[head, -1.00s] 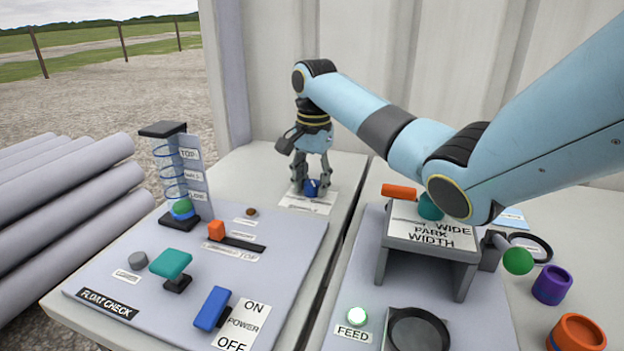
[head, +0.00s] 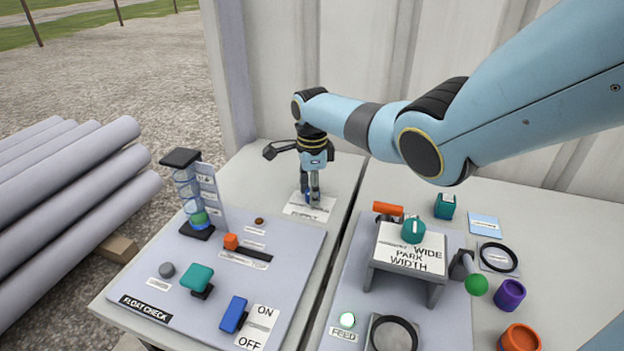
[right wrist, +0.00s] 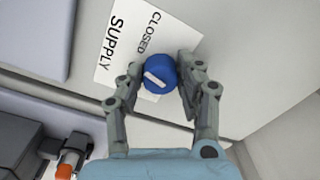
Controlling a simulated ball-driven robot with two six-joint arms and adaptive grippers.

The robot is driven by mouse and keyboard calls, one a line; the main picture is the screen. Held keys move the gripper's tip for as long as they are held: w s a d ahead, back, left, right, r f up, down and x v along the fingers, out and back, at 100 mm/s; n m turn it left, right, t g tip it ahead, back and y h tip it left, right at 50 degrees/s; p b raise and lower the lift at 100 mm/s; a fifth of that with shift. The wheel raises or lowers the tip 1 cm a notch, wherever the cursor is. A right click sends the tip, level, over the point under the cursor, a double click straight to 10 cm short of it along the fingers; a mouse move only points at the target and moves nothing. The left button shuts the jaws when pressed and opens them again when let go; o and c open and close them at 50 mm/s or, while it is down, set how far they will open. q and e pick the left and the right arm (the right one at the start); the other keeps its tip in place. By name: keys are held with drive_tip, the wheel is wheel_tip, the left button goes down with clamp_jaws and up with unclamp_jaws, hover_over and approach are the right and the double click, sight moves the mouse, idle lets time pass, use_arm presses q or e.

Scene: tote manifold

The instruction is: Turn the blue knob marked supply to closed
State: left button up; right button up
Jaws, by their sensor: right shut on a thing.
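The blue knob (right wrist: 161,73) stands on a white label card (right wrist: 117,38) in the right wrist view. The card reads SUPPLY and CLOSED; other text on it is hidden. A white bar on the knob's top points at a slant. My right gripper (right wrist: 160,80) is shut on the knob, one finger on each side. In the head view my right gripper (head: 312,200) reaches down onto the knob (head: 308,198), mostly hidden between the fingers, at the back of the table. My left gripper does not show.
A float check panel (head: 215,285) with a clear column (head: 188,195) stands at the left. A grey raised stand (head: 410,250) with a teal knob and a green ball lever (head: 476,285) are at the right.

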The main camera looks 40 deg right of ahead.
drive_tip(key=shift+m+p, duration=0.85)
drive_tip(key=shift+m, duration=1.15)
drive_tip(key=o, duration=1.1)
drive_tip(key=shift+o, duration=0.2)
drive_tip(key=shift+r, duration=0.1)
wheel_tip(320, 180, up, 12)
drive_tip(key=shift+a, duration=0.1)
